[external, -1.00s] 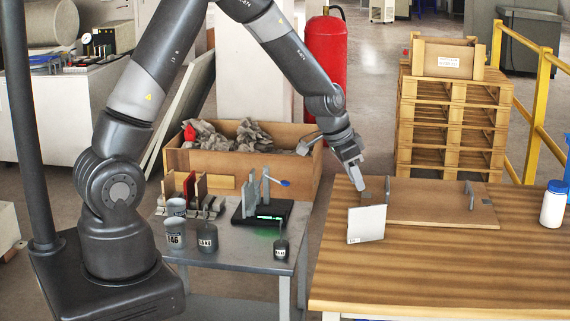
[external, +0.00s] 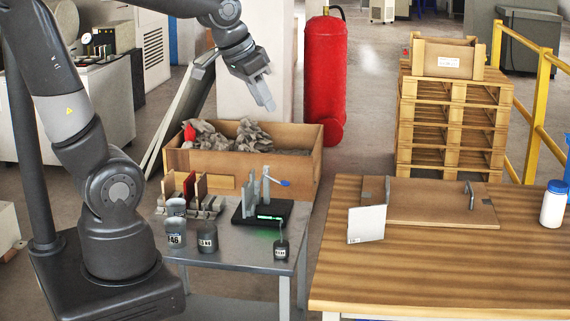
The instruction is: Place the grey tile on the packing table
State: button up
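A light grey tile (external: 367,225) stands upright, slightly tilted, on the wooden packing table (external: 430,275), at the left front corner of a flat wooden board (external: 425,203). Whether it touches the board is unclear. My gripper (external: 267,104) is in the air above the wooden crate, well up and to the left of the tile and apart from it. Its fingers are seen from the side, so the gap between them does not show. No object shows in it.
A metal side table (external: 240,255) holds a tile rack (external: 188,205), a black test stand (external: 262,215) and several grey weights. Behind it is a crate of rubble (external: 185,165). A white bottle (external: 553,205) stands at the packing table's right. The table's front is clear.

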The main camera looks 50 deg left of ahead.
jog(key=s+a+r+n, duration=0.1)
jog(key=s, duration=0.8)
jog(key=shift+s+a+r+n+y, duration=0.2)
jog(key=shift+s+a+n+y, duration=0.1)
jog(key=shift+a, duration=0.05)
